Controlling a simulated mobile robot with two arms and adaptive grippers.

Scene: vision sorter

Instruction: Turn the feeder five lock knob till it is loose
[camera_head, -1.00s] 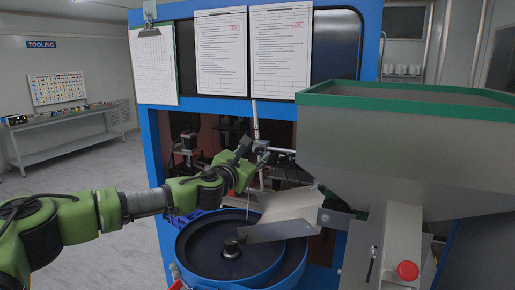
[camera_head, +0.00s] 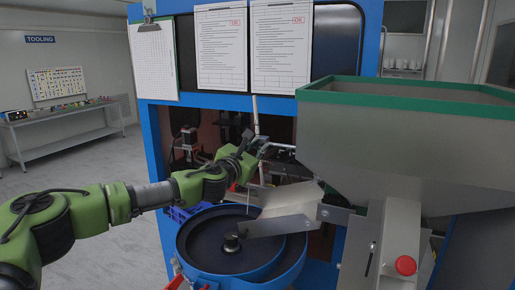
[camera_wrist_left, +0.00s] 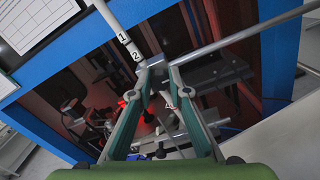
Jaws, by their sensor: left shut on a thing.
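My left gripper (camera_head: 261,144) reaches into the opening of the blue machine, at the clamp where a white post (camera_head: 256,115) meets a rod. In the left wrist view the fingers (camera_wrist_left: 157,72) converge on a small grey part at this joint, taken as the lock knob. The fingertips hide most of it, so its outline and looseness cannot be told. The post (camera_wrist_left: 118,32) carries the marks 1 and 2. My right gripper is not in view.
Below the left hand is a blue round bowl (camera_head: 190,256) with a metal chute (camera_head: 285,212) over it. A large green-rimmed hopper (camera_head: 400,130) stands close on the right, with a red knob (camera_head: 405,265) beneath. Dark fittings fill the machine opening (camera_wrist_left: 215,75).

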